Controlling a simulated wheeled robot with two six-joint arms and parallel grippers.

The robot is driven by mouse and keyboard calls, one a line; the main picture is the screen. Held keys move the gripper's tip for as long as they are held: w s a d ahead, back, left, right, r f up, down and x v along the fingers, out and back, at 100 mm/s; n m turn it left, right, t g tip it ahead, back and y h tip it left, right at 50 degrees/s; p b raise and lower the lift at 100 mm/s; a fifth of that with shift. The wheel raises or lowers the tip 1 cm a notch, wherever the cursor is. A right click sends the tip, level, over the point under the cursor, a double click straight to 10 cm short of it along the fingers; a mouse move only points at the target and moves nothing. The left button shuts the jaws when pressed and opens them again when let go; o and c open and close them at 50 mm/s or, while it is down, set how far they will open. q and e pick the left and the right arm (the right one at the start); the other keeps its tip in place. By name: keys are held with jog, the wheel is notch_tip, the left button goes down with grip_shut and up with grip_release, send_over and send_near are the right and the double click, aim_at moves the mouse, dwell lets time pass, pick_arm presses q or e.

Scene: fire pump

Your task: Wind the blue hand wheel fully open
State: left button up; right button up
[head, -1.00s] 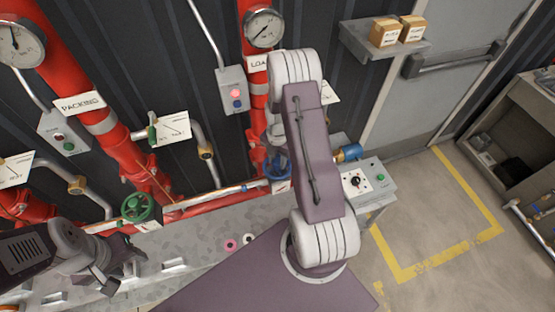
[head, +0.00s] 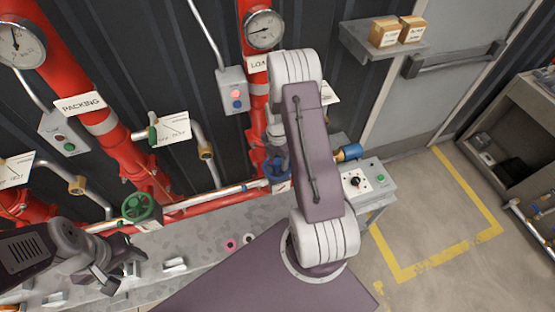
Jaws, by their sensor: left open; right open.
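The blue hand wheel (head: 271,172) sits on the red pipework right of centre. Its right part is hidden behind my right arm. My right gripper (head: 279,153) is at the wheel, just above and against its rim as seen here. It is mostly hidden by my forearm, and I cannot tell whether its fingers touch the wheel. My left gripper (head: 109,282) is open and empty at the lower left, over the grey bench and well away from the blue wheel.
A green hand wheel (head: 140,208) is on the lower pipe at left. A pressure gauge (head: 263,30) tops the red pipe above the blue wheel. A grey control box (head: 367,182) stands right of my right arm. The yellow-marked floor (head: 440,225) is clear.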

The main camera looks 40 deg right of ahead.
jog(key=m, duration=0.4)
jog(key=shift+m, duration=0.4)
jog(key=m, duration=1.4)
jog(key=shift+a, duration=0.1)
grip_shut()
jog(key=n, duration=0.6)
jog(key=shift+n, duration=1)
